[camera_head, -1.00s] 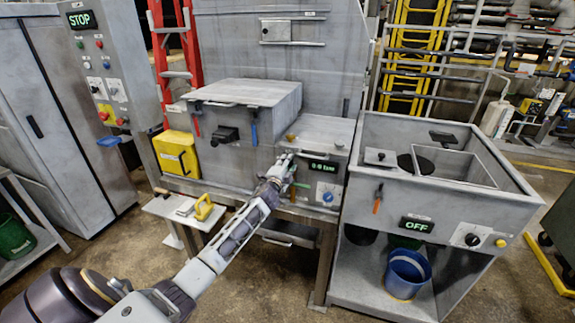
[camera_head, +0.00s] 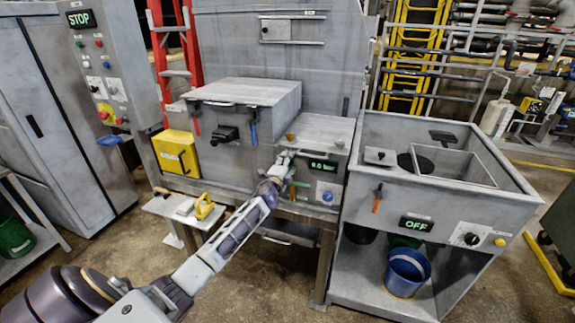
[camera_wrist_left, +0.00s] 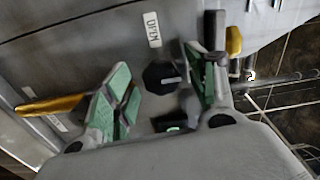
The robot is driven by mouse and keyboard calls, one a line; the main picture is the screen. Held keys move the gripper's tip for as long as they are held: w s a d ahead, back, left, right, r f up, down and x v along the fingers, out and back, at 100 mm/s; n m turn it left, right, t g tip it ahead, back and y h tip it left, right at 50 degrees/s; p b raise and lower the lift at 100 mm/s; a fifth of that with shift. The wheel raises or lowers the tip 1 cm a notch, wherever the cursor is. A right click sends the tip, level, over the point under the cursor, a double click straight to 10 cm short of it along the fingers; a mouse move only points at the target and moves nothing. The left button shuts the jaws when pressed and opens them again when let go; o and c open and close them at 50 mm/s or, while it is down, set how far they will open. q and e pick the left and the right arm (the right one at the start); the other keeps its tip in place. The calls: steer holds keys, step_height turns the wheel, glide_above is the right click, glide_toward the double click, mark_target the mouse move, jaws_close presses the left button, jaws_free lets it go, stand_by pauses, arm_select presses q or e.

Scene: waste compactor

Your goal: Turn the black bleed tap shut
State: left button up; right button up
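My left gripper (camera_head: 284,160) is at the front of the grey box with the "0.0 bar" display (camera_head: 322,166). In the left wrist view my left gripper (camera_wrist_left: 162,88) has its two green-padded fingers apart. A black, many-sided knob (camera_wrist_left: 161,78) with a small label shows between them, behind the fingertips. A black bar-shaped handle (camera_wrist_left: 214,28) stands beside the right-hand finger; whether they touch I cannot tell. Which black part is the bleed tap is unclear. In the head view the gripper hides this spot. My right gripper is not in view.
A blue dial (camera_head: 327,196) sits below the display. A blue-handled lever (camera_head: 253,133) is on the box to the left. A sink unit (camera_head: 450,205) with an "OFF" display and an orange handle (camera_head: 377,203) stands to the right. A yellow handle (camera_wrist_left: 52,105) shows left in the wrist view.

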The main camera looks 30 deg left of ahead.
arm_select(q)
steer(key=shift+s, duration=0.15)
steer(key=v, duration=1.1)
steer(key=shift+s, duration=0.35)
stand_by(0.6)
steer(key=shift+d, duration=0.2)
stand_by(0.5)
